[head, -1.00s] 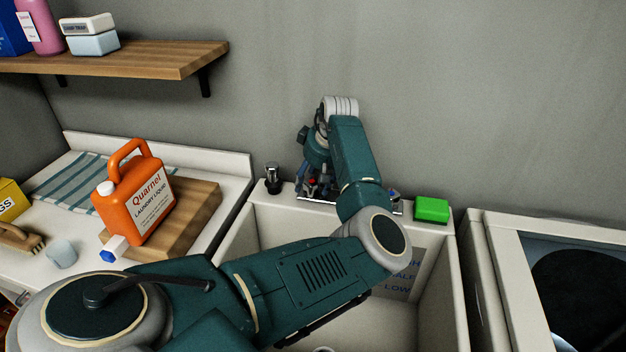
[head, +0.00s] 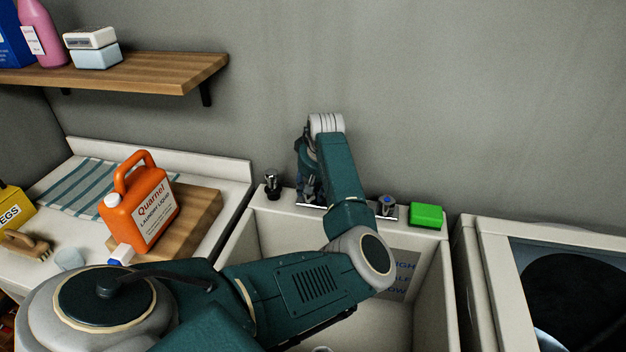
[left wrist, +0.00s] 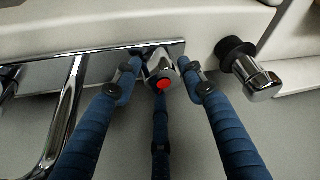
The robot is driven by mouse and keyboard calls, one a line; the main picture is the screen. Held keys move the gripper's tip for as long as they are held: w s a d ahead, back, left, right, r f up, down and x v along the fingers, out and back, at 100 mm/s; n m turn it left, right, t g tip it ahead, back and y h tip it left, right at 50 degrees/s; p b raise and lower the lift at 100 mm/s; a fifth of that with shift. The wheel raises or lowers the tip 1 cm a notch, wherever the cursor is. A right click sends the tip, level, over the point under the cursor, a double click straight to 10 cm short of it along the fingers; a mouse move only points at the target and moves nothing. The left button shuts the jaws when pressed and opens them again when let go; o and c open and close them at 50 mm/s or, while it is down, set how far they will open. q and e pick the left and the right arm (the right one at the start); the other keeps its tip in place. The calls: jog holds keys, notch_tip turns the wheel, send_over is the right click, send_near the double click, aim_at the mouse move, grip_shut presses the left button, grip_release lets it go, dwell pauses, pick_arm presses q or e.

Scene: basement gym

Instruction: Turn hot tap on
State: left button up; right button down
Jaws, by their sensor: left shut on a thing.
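The hot tap (left wrist: 162,72), a chrome knob with a red cap, shows in the left wrist view on a chrome plate. My left gripper (left wrist: 160,80) has its blue fingers around the knob, one on each side and one below, shut on it. In the head view my left gripper (head: 309,190) is at the back rim of the sink, mostly behind my arm, and the hot tap is hidden there. The cold tap (head: 386,206), with a blue cap, stands to the right of my arm. My right gripper is not in view.
The chrome spout (left wrist: 66,120) is left of the hot tap in the left wrist view. A chrome and black fitting (head: 272,184) stands left of the taps. A green block (head: 427,215) lies on the sink's right back corner. An orange laundry jug (head: 140,205) stands on a board at left.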

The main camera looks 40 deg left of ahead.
pick_arm(q)
jog(key=m+p, duration=0.2)
jog(key=r+m+t+h+p, duration=0.1)
jog(key=m+p, duration=0.1)
jog(key=p, duration=0.1)
jog(key=a+m+p, duration=0.1)
jog(key=m+p, duration=0.1)
jog(key=p, duration=0.1)
jog(key=shift+s+a+r+t+h, duration=0.1)
jog(key=shift+s+r+t+h, duration=0.05)
jog(key=shift+t+h, duration=0.2)
jog(key=m+p, duration=0.1)
jog(key=m, duration=0.1)
jog(key=shift+m+t+h+p, duration=0.25)
jog(key=shift+m+h+p, duration=0.05)
jog(key=shift+h+p, duration=0.1)
jog(key=shift+m+h+p, duration=0.25)
jog(key=shift+m+p, duration=0.2)
jog(key=shift+m, duration=0.35)
jog(key=shift+a, duration=0.1)
jog(key=o, duration=1.1)
jog(key=shift+d+f, duration=0.2)
jog(key=shift+f, duration=0.25)
jog(key=v, duration=1.2)
jog(key=shift+a, duration=0.15)
